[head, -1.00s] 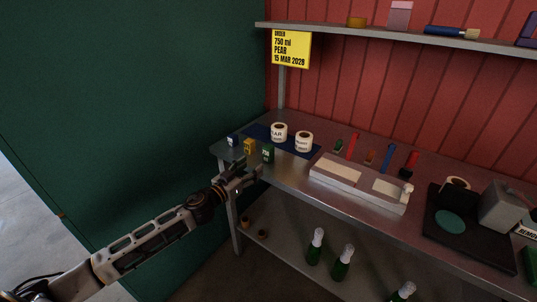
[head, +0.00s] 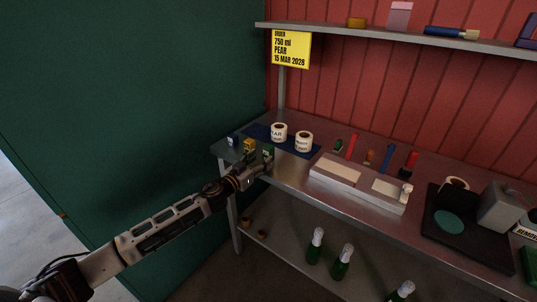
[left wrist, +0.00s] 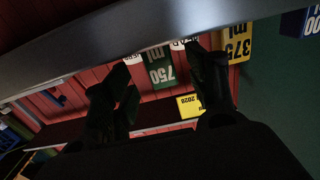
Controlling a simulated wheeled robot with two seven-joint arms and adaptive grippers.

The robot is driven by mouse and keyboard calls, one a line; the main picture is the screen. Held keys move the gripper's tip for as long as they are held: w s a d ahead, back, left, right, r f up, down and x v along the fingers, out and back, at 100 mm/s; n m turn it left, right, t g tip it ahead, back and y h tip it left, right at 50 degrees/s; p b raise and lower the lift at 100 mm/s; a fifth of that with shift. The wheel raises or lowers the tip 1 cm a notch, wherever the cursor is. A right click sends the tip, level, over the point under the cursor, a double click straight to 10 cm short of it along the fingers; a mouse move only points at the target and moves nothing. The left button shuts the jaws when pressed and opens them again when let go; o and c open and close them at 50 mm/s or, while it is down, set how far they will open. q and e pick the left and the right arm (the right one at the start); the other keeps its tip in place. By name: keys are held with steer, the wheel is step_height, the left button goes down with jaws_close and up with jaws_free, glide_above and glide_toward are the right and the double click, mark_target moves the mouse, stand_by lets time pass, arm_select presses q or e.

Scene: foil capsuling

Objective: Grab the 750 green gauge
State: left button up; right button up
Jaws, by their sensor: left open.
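The green 750 gauge (head: 268,151) stands near the left front of the bench. In the left wrist view the green block (left wrist: 159,68) reads "750 ml", upside down, and shows between my two fingers. My left gripper (head: 257,166) is open and just in front of the green gauge, which it partly hides in the head view. In the left wrist view the open fingers (left wrist: 165,85) are dark and spread either side of the block; I cannot tell whether they touch it. The yellow 375 gauge (head: 249,146) and the blue gauge (head: 233,140) stand to its left.
Two label rolls (head: 279,131) stand on a blue mat (head: 258,131) behind the gauges. A pale fixture (head: 338,170) lies on the bench to the right. The bench front edge (left wrist: 120,52) passes close to the left gripper. Bottles (head: 315,246) stand on the lower shelf.

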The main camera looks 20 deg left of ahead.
mark_target(266, 153)
arm_select(q)
steer(key=shift+w+d, duration=0.15)
steer(key=shift+w, duration=0.15)
arm_select(e)
steer(key=shift+s+d+f, duration=0.1)
steer(key=shift+s+d, duration=0.05)
steer(key=shift+s, duration=0.15)
steer(key=shift+w, duration=0.2)
arm_select(q)
steer(key=shift+w+r, duration=0.1)
steer(key=shift+w, duration=0.1)
steer(key=shift+w+d+r, duration=0.1)
steer(key=shift+w+d, duration=0.05)
steer(key=shift+w, duration=0.2)
steer(key=shift+r+p+x, duration=0.25)
steer(key=shift+p+x, duration=0.1)
steer(key=shift+x, duration=0.8)
steer(key=shift+w+d, duration=0.2)
steer(key=shift+w, duration=0.3)
steer(key=shift+w+d, duration=0.1)
steer(key=shift+w, duration=0.2)
arm_select(e)
steer(key=shift+s+d, duration=0.5)
steer(key=shift+s, duration=0.2)
